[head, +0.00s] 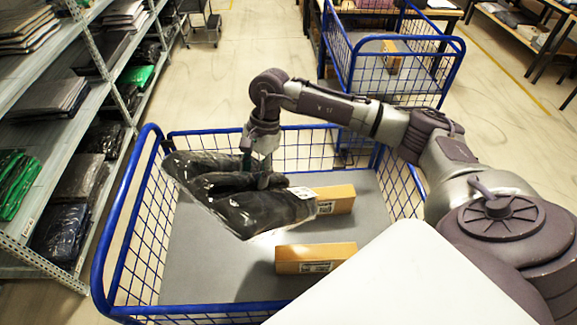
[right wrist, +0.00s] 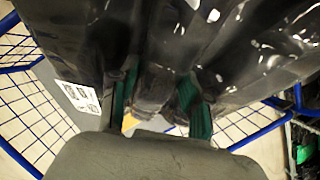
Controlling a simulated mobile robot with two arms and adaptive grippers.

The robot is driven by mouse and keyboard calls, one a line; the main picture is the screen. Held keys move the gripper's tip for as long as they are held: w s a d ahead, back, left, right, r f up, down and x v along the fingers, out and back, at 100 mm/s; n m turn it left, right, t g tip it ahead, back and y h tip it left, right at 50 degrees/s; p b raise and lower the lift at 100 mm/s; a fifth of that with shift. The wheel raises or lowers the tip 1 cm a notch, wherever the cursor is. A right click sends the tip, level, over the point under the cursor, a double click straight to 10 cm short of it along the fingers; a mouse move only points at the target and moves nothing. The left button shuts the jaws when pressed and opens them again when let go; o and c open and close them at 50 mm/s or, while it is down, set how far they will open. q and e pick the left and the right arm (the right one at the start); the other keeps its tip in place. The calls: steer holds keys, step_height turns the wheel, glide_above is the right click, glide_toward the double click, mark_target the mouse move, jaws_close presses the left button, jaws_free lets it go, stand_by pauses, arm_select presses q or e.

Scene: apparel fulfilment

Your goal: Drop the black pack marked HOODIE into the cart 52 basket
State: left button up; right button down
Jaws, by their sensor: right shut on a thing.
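The black pack (head: 262,208) in shiny clear wrap hangs tilted from my right gripper (head: 262,178), which is shut on it. In the right wrist view the pack (right wrist: 240,60) fills the upper part, bunched between the green-padded fingers of my right gripper (right wrist: 158,95). A white label shows on the pack; I cannot read HOODIE on it. Below the pack is a blue-rimmed wire basket (head: 103,255) with a grey floor. The pack is over the inside of the basket, near its left and middle. No cart number is legible. My left gripper is not in view.
Two cardboard boxes, a nearer one (head: 300,260) and a farther one (head: 338,198), lie on the basket floor. Shelves (head: 60,150) with folded packs stand close on the left. Another blue wire cart (head: 385,75) stands behind. Floor is bare at the basket's front left.

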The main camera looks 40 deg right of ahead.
steer(key=w+d+r+m+t+p, duration=0.2)
steer(key=d+m, duration=0.4)
steer(key=d, duration=0.6)
arm_select(q)
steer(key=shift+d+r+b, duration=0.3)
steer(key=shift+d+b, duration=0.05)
steer(key=shift+b, duration=0.9)
arm_select(e)
step_height(320, 180, down, 7)
steer(key=shift+d+r, duration=0.15)
steer(key=shift+r, duration=0.05)
steer(key=shift+w, duration=0.1)
steer(key=shift+c, duration=2.2)
jaws_free()
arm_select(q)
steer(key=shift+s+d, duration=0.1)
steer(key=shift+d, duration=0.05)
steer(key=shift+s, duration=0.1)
